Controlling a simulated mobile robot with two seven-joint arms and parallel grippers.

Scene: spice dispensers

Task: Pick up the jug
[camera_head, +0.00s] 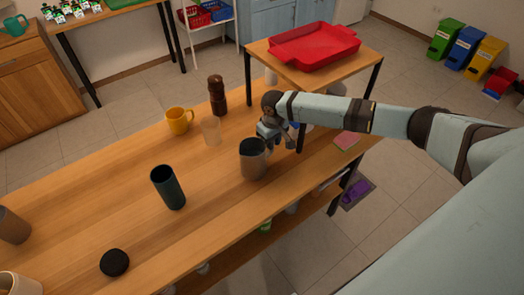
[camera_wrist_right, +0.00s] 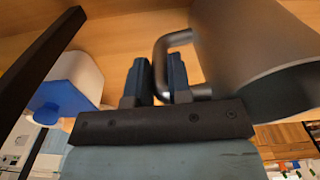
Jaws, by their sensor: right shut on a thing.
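The jug (camera_head: 253,160) is a grey metal cylinder with an open top, near the front edge of the wooden table (camera_head: 120,195). It looks upright, and no clear gap shows beneath it. My right gripper (camera_head: 276,132) reaches it from the right. In the right wrist view the jug (camera_wrist_right: 255,50) fills the right side, and its bent handle (camera_wrist_right: 165,42) passes between the two dark fingers of my right gripper (camera_wrist_right: 155,72). The gripper is shut on the handle. My left gripper is not in view.
Left of the jug stand a dark green cup (camera_head: 168,187), a clear glass (camera_head: 210,131), a yellow mug (camera_head: 179,121) and a brown pepper mill (camera_head: 217,95). A black round object (camera_head: 114,263) lies further left. A red tray (camera_head: 313,46) rests on a raised shelf behind.

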